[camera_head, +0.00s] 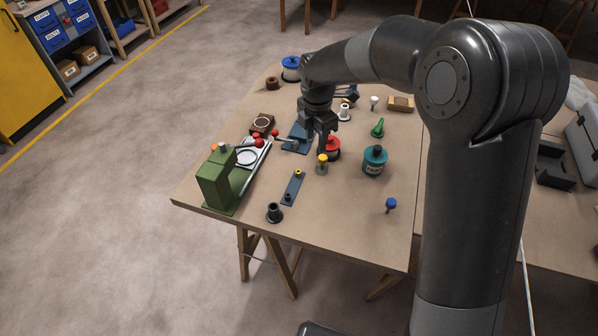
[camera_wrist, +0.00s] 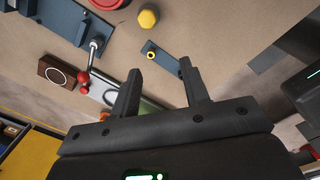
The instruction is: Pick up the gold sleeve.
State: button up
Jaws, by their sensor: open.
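A small gold sleeve (camera_head: 298,173) sits at the far end of a narrow blue-grey plate (camera_head: 293,187) on the workbench. In the wrist view the gold sleeve (camera_wrist: 151,55) looks like a small ring on the plate (camera_wrist: 167,62), just beyond my fingertips. A dark post stands at the plate's other end. My gripper (camera_head: 322,146) is above the bench, behind the sleeve and to its right. In the wrist view my gripper (camera_wrist: 160,66) has its fingers apart with nothing held between them.
A yellow-topped knob (camera_head: 322,160) stands close to the sleeve's right, with a red round item (camera_head: 333,147) behind it. A green machine (camera_head: 216,182) with a rail stands left.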

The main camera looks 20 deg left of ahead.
jog(key=a+f+n, duration=0.2)
jog(key=a+f, duration=0.2)
send_over(299, 171)
jog(key=shift+g, duration=0.3)
jog(key=f, duration=0.4)
jog(key=shift+w+d+f, duration=0.1)
jog(key=shift+d+f, duration=0.15)
jog(key=shift+d, duration=0.1)
jog(key=shift+f, duration=0.55)
jog(key=f, duration=0.5)
jog(key=shift+a, duration=0.4)
grip_shut()
